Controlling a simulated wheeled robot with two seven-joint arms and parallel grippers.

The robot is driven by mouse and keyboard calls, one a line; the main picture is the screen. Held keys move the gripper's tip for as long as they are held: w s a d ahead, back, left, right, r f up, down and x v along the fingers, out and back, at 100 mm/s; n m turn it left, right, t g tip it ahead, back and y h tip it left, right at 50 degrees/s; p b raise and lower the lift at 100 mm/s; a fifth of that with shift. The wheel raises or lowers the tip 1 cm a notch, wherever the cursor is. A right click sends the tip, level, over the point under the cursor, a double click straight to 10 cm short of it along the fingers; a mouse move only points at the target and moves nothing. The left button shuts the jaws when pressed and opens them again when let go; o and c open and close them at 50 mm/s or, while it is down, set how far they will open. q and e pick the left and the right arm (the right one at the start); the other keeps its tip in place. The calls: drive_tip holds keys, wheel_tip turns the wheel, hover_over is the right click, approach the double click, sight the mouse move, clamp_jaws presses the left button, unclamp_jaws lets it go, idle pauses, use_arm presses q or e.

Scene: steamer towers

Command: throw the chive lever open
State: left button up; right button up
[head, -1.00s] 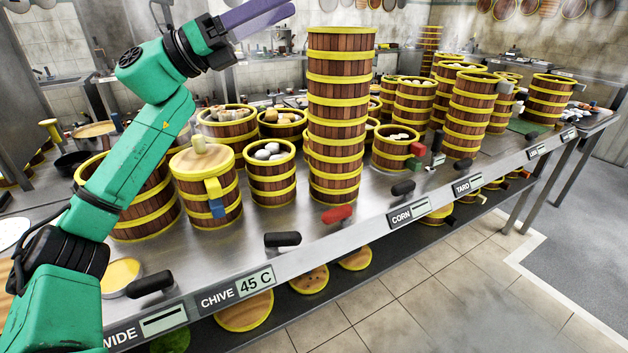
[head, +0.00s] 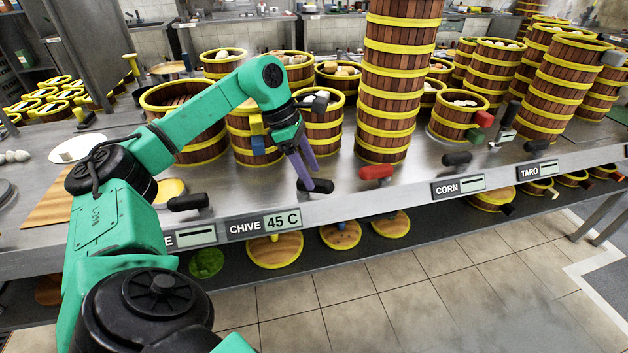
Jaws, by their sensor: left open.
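The CHIVE label (head: 262,225) with a 45 C display is on the front edge of the steel counter. A black-handled lever (head: 320,187) sits on the counter edge up and right of this label. My left gripper (head: 303,172) has purple fingers that point down at this lever. The fingers are open, with their tips at or just above the handle. They partly hide it, and I cannot tell whether they touch it. My right gripper is not in view.
A red lever (head: 376,173) is close on the right, and another black lever (head: 188,202) is on the left. A tall steamer tower (head: 392,90) stands behind the red lever. Shorter steamers (head: 200,125) stand behind my left arm. The floor in front is clear.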

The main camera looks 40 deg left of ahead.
use_arm(q)
drive_tip(key=shift+x, duration=1.15)
clamp_jaws()
